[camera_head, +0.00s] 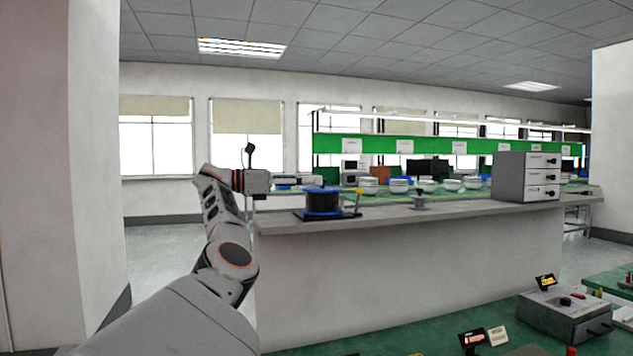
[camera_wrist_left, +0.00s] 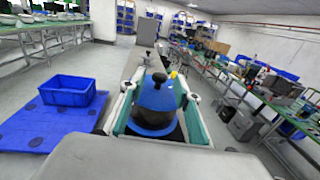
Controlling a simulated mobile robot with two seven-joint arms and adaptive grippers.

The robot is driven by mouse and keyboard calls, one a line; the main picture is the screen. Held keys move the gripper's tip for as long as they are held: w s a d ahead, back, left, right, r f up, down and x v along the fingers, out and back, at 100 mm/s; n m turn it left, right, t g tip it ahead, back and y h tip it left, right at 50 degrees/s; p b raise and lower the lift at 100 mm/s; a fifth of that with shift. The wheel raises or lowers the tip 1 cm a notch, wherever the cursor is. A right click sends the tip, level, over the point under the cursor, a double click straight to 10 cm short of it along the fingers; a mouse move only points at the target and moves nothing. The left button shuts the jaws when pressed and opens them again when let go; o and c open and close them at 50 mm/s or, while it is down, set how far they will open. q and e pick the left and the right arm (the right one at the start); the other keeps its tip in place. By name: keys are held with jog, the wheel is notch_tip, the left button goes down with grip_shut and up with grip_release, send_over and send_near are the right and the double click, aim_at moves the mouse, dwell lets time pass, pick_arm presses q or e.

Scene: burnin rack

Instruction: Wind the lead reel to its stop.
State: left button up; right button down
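The lead reel (camera_head: 322,203), a black drum with blue flanges, stands on a dark base on the grey counter. Its crank has a yellow knob (camera_head: 359,192) at the right side. In the left wrist view the reel (camera_wrist_left: 153,100) shows between my fingers, with the yellow knob (camera_wrist_left: 173,75) beyond it. My left gripper (camera_head: 300,181) is open at the reel's upper left in the head view. In the left wrist view its teal-lined fingers (camera_wrist_left: 160,95) are spread wide. I cannot tell whether they touch the reel. My right gripper is not in view.
The grey counter (camera_head: 400,212) also holds a small grey spool-like piece (camera_head: 420,203) and a grey drawer cabinet (camera_head: 527,177). A grey control box (camera_head: 566,315) stands at the lower right. A blue crate (camera_wrist_left: 67,92) is on the left in the wrist view.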

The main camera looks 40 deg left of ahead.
pick_arm(q)
jog(key=v, duration=1)
jog(key=shift+o, duration=0.2)
jog(key=shift+w, duration=0.1)
